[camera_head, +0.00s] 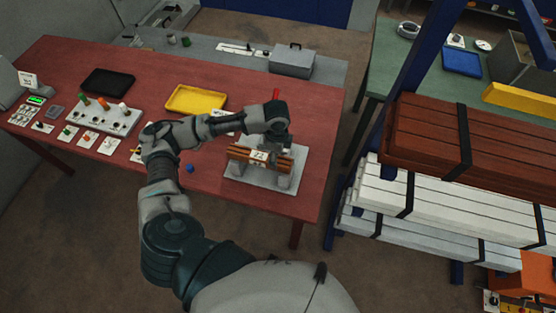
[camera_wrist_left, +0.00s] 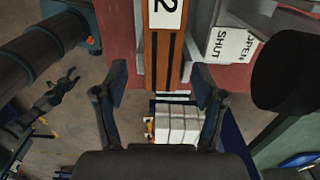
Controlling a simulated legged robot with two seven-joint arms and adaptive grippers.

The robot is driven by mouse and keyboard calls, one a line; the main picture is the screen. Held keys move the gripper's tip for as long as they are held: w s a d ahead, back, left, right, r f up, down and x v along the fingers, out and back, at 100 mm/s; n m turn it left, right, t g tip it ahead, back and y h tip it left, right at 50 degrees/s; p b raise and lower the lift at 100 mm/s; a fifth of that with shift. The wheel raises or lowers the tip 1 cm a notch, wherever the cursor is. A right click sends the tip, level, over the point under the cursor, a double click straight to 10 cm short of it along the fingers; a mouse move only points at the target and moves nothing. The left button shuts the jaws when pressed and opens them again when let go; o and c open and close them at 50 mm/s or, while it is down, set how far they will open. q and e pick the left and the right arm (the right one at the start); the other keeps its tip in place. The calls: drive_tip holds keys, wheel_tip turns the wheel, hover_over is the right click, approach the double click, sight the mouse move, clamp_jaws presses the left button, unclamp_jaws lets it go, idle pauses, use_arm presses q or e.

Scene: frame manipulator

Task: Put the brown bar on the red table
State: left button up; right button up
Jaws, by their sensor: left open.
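The brown bar (camera_head: 240,152) with a white number label lies across a grey fixture (camera_head: 239,176) on the red table (camera_head: 211,180). In the left wrist view the brown bar (camera_wrist_left: 163,60) runs up the picture, its label reading 2. My left gripper (camera_head: 274,146) is above the bar's right part in the head view. In the left wrist view its open fingers (camera_wrist_left: 161,75) stand apart on either side of the bar, with gaps at both sides. Whether the fingers reach down to the bar's depth is unclear.
A yellow tray (camera_head: 196,99), a black tray (camera_head: 108,82) and a peg block (camera_head: 104,118) stand on the red table. A small blue ball (camera_head: 190,168) lies left of the fixture. A rack at right holds brown planks (camera_head: 430,140) and white planks (camera_head: 440,200).

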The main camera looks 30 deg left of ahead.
use_arm(q)
wheel_tip(320, 180, up, 7)
drive_tip(key=shift+r, duration=0.2)
use_arm(e)
drive_tip(key=shift+a+f, duration=0.15)
drive_tip(key=shift+a, duration=0.25)
use_arm(q)
drive_tip(key=shift+a, duration=0.1)
